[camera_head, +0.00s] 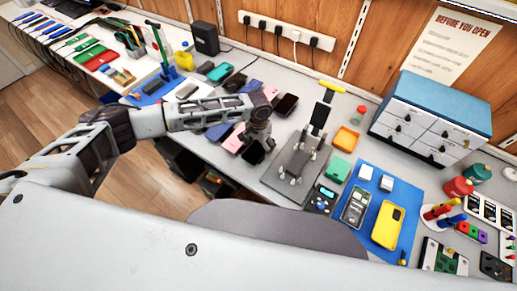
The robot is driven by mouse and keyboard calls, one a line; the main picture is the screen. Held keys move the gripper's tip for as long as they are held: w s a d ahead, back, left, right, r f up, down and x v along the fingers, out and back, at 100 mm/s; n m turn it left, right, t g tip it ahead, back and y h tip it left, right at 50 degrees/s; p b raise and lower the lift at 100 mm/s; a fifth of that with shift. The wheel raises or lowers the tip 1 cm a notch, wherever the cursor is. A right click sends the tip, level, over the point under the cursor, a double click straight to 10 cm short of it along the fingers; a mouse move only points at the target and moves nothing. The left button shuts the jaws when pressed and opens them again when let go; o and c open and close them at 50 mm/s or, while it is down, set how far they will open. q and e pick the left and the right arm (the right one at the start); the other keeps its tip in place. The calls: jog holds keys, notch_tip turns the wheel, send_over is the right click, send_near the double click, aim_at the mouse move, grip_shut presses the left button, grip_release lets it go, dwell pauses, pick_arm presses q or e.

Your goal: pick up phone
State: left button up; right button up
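Several phones lie in a loose group on the grey bench: a pink phone (234,139), a dark purple phone (217,131), a black phone (286,105), a pink-mauve phone (270,92) and a purple phone (250,86). My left arm reaches in from the left. Its gripper (256,146) points down at the near right side of the group, just right of the pink phone. A dark shape, perhaps another phone, shows at the fingertips. The gripper body hides the bench beneath, and its finger opening is unclear. My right gripper is not in view.
A grey stand (297,163) with a black upright plate is close right of the gripper. Beyond it are an orange tray (346,139), a blue mat (374,204) with a yellow phone case (388,225), and a drawer cabinet (431,115). A power strip (287,31) runs along the wall.

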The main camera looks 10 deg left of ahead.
aim_at(259, 148)
pick_arm(q)
jog(key=c, duration=0.9)
jog(key=shift+r, duration=5.05)
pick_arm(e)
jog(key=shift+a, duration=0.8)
